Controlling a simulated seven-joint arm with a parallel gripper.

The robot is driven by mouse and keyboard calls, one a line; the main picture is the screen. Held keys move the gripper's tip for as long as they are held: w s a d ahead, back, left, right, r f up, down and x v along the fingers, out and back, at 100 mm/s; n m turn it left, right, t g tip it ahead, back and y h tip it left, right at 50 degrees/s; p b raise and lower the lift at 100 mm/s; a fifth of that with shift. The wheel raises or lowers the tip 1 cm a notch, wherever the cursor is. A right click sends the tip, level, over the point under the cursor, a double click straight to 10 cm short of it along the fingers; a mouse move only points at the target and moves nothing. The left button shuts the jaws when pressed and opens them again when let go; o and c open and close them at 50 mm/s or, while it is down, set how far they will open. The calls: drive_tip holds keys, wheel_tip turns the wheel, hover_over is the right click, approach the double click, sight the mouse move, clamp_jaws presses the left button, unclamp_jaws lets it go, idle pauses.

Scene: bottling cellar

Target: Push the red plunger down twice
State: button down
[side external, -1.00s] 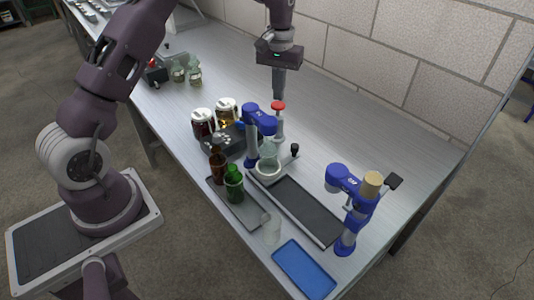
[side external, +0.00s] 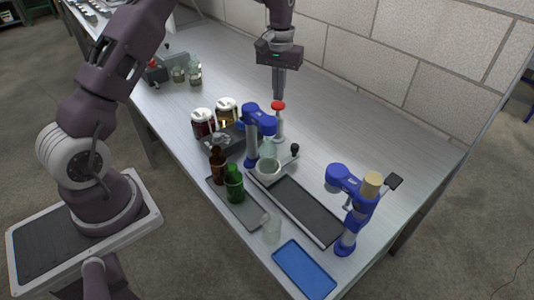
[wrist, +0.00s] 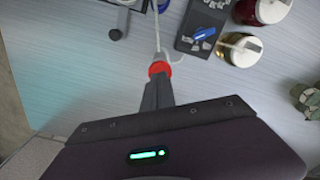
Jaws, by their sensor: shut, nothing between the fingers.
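The red plunger (side external: 278,105) is a round red cap on a pale upright post beside a blue machine head in the side external view. In the wrist view the red plunger (wrist: 159,69) shows just beyond my fingertips. My gripper (side external: 279,97) points straight down with its fingers together and empty, and its tips are at or just above the cap. My gripper (wrist: 158,82) partly covers the cap in the wrist view. I cannot tell whether the tips touch it.
A blue filling head (side external: 258,118) stands left of the plunger, with a glass flask (side external: 268,160) below it. Jars (side external: 203,122) stand to the left. A dark conveyor (side external: 302,208) runs toward a second blue machine (side external: 345,180). The table behind the plunger is clear.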

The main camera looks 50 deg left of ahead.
sight(278, 104)
drive_tip(key=shift+f, duration=0.3)
drive_tip(key=shift+f, duration=1.5)
drive_tip(key=shift+r, duration=1.8)
drive_tip(key=shift+f, duration=0.15)
drive_tip(key=shift+f, duration=1.65)
drive_tip(key=shift+r, duration=1.8)
